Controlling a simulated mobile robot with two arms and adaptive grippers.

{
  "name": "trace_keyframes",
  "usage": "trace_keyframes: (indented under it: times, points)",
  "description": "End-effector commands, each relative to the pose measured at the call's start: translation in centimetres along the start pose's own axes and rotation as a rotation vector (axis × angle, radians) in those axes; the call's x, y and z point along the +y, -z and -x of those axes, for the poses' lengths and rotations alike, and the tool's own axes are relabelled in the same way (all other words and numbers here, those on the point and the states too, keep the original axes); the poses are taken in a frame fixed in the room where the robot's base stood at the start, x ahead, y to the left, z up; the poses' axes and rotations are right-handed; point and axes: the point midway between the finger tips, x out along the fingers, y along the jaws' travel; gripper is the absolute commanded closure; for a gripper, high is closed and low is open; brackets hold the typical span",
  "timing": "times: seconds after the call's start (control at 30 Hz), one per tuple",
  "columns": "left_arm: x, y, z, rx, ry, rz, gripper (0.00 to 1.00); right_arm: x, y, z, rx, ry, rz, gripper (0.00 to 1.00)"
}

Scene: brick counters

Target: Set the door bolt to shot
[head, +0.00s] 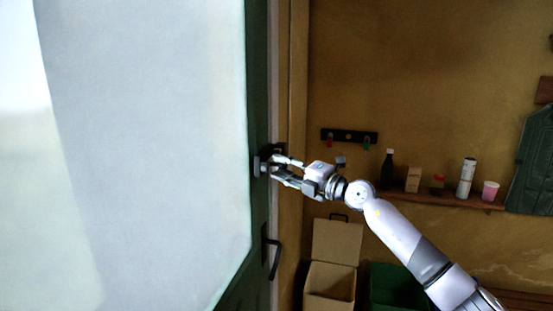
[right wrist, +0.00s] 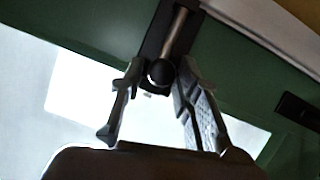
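The door bolt (head: 257,166) is a dark fitting on the green door (head: 257,90), near the door's edge by the frame. My right gripper (head: 281,168) is at the bolt. In the right wrist view its two fingertips (right wrist: 160,66) stand apart on either side of the knob, with small gaps showing. I cannot tell whether the rod reaches into the frame. My left gripper is not in view.
A dark door handle (head: 273,258) is below the bolt. Right of the door frame are a hook rail (head: 349,136), a shelf (head: 440,200) with a bottle, boxes and a cup, an open cardboard box (head: 331,284) and a green crate (head: 392,287) below.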

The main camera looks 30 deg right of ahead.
Motion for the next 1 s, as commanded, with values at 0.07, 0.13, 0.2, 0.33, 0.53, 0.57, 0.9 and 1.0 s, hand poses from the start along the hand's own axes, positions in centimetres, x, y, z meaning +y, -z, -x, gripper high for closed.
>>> trace_keyframes:
  times: [0.07, 0.13, 0.2, 0.33, 0.53, 0.57, 0.9, 1.0]
  points:
    - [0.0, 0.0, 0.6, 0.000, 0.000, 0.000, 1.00, 0.3, -0.2, -1.1, -0.003, -0.004, -0.004, 0.70]
    - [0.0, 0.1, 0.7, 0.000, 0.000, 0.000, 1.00, 0.2, -0.1, -1.7, -0.003, -0.002, -0.002, 0.70]
    - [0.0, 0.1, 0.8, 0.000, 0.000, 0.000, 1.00, 0.1, -0.1, -2.1, -0.002, -0.002, -0.002, 0.70]
    - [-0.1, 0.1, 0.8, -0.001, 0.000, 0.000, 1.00, 0.0, 0.0, -2.5, -0.001, 0.000, 0.000, 0.70]
    - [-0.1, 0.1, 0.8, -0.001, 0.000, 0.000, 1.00, -0.1, 0.0, -2.5, -0.001, 0.000, 0.000, 0.70]
    - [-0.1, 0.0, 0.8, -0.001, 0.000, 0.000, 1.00, -0.1, 0.0, -2.5, -0.001, 0.000, 0.000, 0.72]
    - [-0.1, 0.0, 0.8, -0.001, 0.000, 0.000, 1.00, -0.1, -0.1, -2.4, -0.001, 0.000, 0.000, 0.94]
    - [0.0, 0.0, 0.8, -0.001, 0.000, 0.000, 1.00, -0.1, -0.1, -2.4, -0.001, 0.000, 0.000, 1.00]
